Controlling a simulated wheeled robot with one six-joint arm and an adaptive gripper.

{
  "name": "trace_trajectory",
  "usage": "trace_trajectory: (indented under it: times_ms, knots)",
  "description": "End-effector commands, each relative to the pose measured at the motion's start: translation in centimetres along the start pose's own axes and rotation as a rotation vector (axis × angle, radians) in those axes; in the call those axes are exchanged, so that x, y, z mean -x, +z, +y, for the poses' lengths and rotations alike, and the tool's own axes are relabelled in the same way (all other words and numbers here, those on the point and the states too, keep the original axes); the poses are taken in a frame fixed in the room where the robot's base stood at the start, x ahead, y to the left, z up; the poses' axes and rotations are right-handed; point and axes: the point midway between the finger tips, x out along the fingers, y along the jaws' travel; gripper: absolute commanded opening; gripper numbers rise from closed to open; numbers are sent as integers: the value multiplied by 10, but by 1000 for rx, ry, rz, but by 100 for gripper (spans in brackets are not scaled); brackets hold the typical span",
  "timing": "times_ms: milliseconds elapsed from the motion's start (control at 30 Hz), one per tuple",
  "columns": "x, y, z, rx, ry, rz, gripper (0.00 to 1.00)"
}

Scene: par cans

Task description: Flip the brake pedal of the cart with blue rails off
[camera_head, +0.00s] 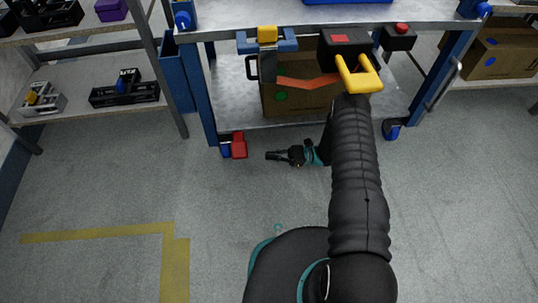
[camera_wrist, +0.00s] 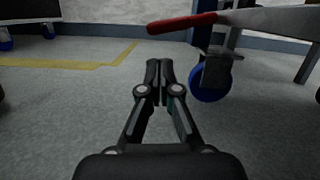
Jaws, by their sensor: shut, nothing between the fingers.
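The cart with blue rails (camera_head: 203,95) stands upright in the upper middle of the head view. Its red brake pedal (camera_head: 239,145) sits at the front left caster, beside a blue wheel. In the wrist view the pedal (camera_wrist: 182,22) sticks out leftward above the blue wheel (camera_wrist: 208,82), roughly level with its free end slightly lower. My gripper (camera_head: 269,156) is low by the floor, just right of the pedal in the head view.
Another caster (camera_head: 391,130) is at right. A shelf unit (camera_head: 90,75) stands left. The floor in front is clear, with yellow tape (camera_head: 100,233).

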Motion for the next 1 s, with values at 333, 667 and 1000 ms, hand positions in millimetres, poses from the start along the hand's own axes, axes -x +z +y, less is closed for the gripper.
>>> trace_trajectory:
  times_ms: [333, 667, 1000]
  knots:
    - [1, -2, -4, 46, 10, 1, 0]
    - [4, -11, -9, 134, 29, 1, 0]
    - [-6, -10, -9, 132, 32, 0, 0]
